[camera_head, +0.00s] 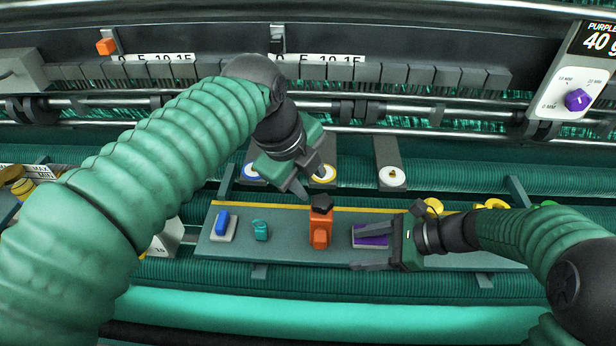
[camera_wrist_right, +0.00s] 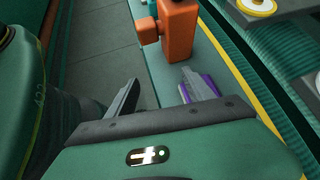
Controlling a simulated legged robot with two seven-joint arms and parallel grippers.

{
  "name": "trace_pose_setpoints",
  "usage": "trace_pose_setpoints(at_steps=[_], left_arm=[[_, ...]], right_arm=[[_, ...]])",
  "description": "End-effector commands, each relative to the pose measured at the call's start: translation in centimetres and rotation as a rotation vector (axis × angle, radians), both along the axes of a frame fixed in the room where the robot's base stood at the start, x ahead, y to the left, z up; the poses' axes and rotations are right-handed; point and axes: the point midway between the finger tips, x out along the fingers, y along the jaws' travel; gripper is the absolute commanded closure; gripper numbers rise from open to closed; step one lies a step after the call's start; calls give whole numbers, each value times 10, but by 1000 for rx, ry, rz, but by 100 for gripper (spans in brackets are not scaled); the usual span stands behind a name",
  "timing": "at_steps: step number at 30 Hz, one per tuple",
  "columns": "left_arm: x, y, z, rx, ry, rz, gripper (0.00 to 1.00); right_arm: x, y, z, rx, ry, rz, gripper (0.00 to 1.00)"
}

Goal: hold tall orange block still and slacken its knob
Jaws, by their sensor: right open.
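The tall orange block (camera_head: 319,232) stands upright on the grey-green shelf, with a dark knob (camera_head: 321,203) on top. It also shows at the top of the right wrist view (camera_wrist_right: 181,30), where an orange part juts from its side and its top is cut off. My left gripper (camera_head: 310,183) is open and empty, above and slightly left of the knob, apart from it. My right gripper (camera_head: 362,248) is open, its fingers pointing left at the block from the right, not touching it. A purple piece (camera_head: 372,240) is partly hidden by the right gripper's fingers.
On the shelf (camera_head: 280,247), a blue block (camera_head: 221,222) and a teal piece (camera_head: 260,230) stand left of the orange block. White discs (camera_head: 392,176) on grey mounts lie behind. Yellow pieces (camera_head: 490,204) stand at the right. A rail with grey blocks runs across the back.

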Motion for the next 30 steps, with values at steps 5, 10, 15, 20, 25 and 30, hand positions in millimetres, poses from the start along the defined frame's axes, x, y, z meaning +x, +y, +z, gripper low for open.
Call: trace_pose_setpoints(at_steps=[5,10,15,20,25,30], left_arm=[[-1,0,0,0,0,0,64],[-1,0,0,-1,-1,0,64],[0,0,0,0,0,0,64],[0,0,0,0,0,0,64],[-1,0,0,0,0,0,64],[-1,0,0,0,-1,0,64]], right_arm=[[29,1,25,154,51,-131,40],[35,12,21,169,57,-142,40],[42,37,7,167,57,-139,40],[49,60,-7,165,57,-140,40],[54,78,-18,165,56,-140,40],[56,84,-21,164,54,-141,40]])
